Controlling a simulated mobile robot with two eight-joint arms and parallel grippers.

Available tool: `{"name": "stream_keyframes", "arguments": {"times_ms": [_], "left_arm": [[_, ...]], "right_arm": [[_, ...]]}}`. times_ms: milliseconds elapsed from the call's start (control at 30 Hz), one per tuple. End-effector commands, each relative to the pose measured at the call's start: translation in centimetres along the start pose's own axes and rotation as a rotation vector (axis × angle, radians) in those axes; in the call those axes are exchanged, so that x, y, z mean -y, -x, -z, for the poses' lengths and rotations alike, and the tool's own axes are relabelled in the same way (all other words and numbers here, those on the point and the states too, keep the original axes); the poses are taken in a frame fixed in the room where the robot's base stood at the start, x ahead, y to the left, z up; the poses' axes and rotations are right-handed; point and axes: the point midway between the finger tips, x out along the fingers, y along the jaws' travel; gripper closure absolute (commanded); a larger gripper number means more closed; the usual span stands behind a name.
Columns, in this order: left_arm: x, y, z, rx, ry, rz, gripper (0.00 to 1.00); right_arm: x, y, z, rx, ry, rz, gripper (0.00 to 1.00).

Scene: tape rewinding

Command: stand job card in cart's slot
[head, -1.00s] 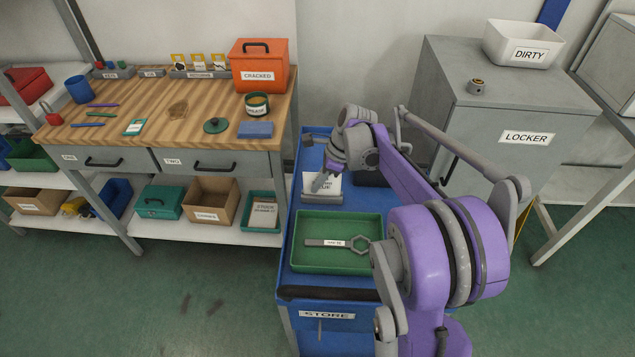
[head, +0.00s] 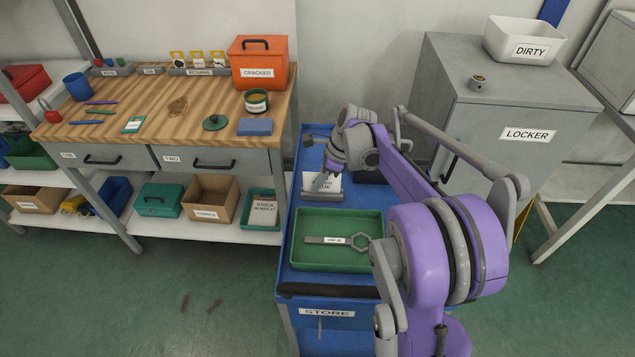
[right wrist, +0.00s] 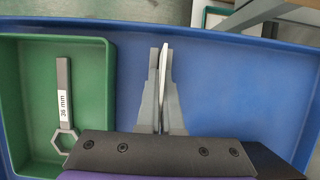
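The white job card (head: 335,181) stands roughly upright at the grey slotted block (head: 324,197) on the blue cart (head: 285,255), behind the green tray. Its lettering is partly hidden by my right gripper (head: 322,184), which reaches down over it. In the right wrist view the card (right wrist: 164,75) shows nearly edge-on as a thin pale strip between the fingers of my right gripper (right wrist: 162,85). The fingers look closed on it. How deep the card's lower edge sits in the slot cannot be told. My left gripper is in neither view.
The green tray (head: 294,240) with a labelled wrench (head: 335,240) lies at the front of the cart; it also shows in the right wrist view (right wrist: 107,80). A dark object (head: 370,178) is beside the block. The workbench (head: 155,112) stands left, the grey locker (head: 515,120) right.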

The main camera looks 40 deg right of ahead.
Motion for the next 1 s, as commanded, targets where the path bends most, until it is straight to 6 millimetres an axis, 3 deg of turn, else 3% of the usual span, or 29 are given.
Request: {"name": "stream_keyframes", "arguments": {"times_ms": [133, 333, 567, 733, 1000], "left_arm": [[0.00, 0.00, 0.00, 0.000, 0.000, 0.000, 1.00], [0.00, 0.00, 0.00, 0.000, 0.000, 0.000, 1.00], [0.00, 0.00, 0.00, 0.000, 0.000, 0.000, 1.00], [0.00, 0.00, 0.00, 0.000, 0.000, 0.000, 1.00], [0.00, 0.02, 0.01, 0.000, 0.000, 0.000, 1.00]], "right_arm": [[0.00, 0.01, 0.00, 0.000, 0.000, 0.000, 1.00], [-0.01, 0.01, 0.00, 0.000, 0.000, 0.000, 0.63], [-0.01, 0.01, 0.00, 0.000, 0.000, 0.000, 0.60], [-0.01, 0.01, 0.00, 0.000, 0.000, 0.000, 0.32], [0.00, 0.03, -0.01, 0.000, 0.000, 0.000, 0.32]]}}
